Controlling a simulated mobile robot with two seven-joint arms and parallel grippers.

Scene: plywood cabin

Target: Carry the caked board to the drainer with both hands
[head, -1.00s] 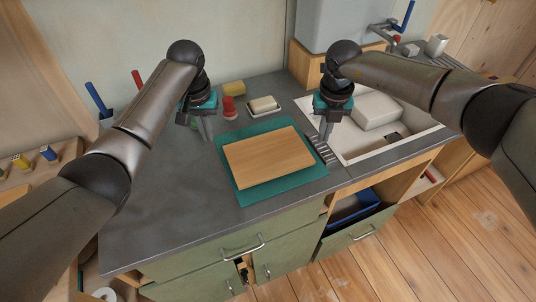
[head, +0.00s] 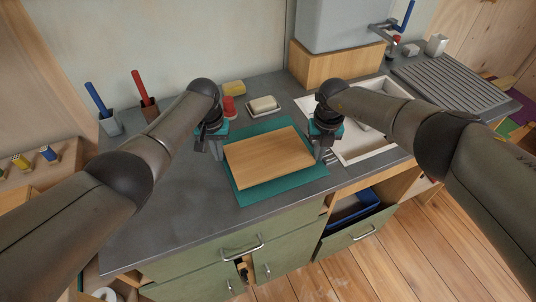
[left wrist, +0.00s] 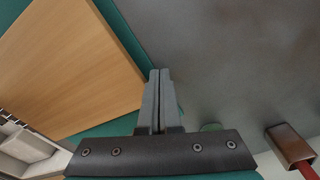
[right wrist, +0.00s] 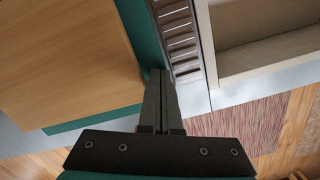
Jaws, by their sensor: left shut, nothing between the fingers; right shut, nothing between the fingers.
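The wooden board (head: 268,157) lies flat on a teal mat (head: 248,198) on the grey counter; no caked dirt can be made out on it. My left gripper (head: 218,157) is shut and empty beside the board's left end. In the left wrist view its closed fingers (left wrist: 158,75) point down next to the board (left wrist: 75,60). My right gripper (head: 318,157) is shut and empty beside the board's right end. In the right wrist view its closed fingers (right wrist: 158,78) are near the board's edge (right wrist: 60,60). The grooved drainer (head: 455,85) is at the far right, beyond the sink.
The white sink (head: 375,152) lies between the board and the drainer, partly behind my right arm. A soap dish (head: 264,106), a red-topped item (head: 229,107) and a yellow sponge (head: 234,88) stand behind the board. An open drawer with a blue tray (head: 352,210) juts out below.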

